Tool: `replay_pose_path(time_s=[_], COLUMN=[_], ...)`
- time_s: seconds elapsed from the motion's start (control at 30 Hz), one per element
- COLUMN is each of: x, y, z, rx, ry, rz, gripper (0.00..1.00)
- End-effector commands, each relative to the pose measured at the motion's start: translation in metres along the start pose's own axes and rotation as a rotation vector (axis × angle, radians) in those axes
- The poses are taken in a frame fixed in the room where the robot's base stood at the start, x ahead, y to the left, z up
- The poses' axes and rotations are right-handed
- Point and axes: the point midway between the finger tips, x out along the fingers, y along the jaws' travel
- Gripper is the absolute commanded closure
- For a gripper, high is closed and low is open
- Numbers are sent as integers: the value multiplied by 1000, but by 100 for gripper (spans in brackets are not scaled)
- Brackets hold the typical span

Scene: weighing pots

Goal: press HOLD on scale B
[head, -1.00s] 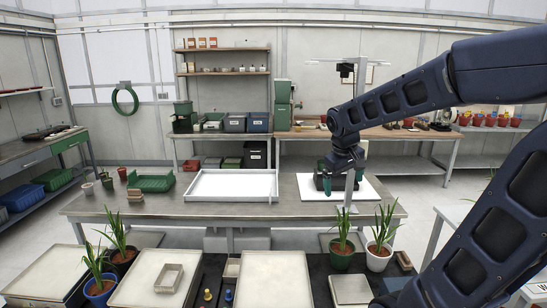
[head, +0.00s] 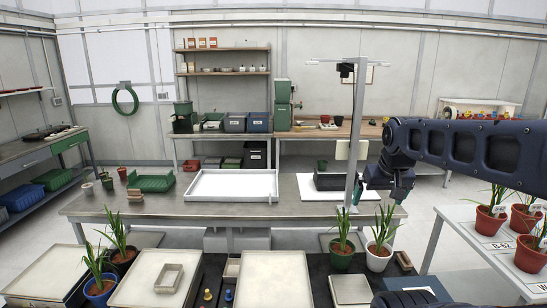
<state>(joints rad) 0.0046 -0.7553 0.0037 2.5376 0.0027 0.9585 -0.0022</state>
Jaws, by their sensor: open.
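No label reading scale B and no HOLD button can be made out in the head view, so I cannot tell which thing is scale B. Several pale flat-topped slabs stand along the front, among them a left one (head: 45,272), a middle one (head: 152,282) and a right one (head: 273,282). A smaller grey plate (head: 351,290) lies right of them. My gripper (head: 399,197) is open, over the right end of the steel bench (head: 235,211), above and behind the potted plants. It appears empty, and its fingers are small and dark here.
A white tray (head: 232,199) and a dark box (head: 331,182) are on the bench, near an upright post (head: 356,130). Potted plants fill a side table (head: 470,243) at right.

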Motion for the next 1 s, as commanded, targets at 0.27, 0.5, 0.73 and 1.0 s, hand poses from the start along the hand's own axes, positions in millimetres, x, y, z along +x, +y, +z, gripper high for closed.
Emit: replay_pose_path(time_s=[0.27,0.5,0.73,1.0], x=[0,0,0,0], y=[0,0,0,0], z=[0,0,0,0], rx=[-1,-1,-1,-1], ry=[0,0,0,0], rz=[0,0,0,0], gripper=[0,8,53,100])
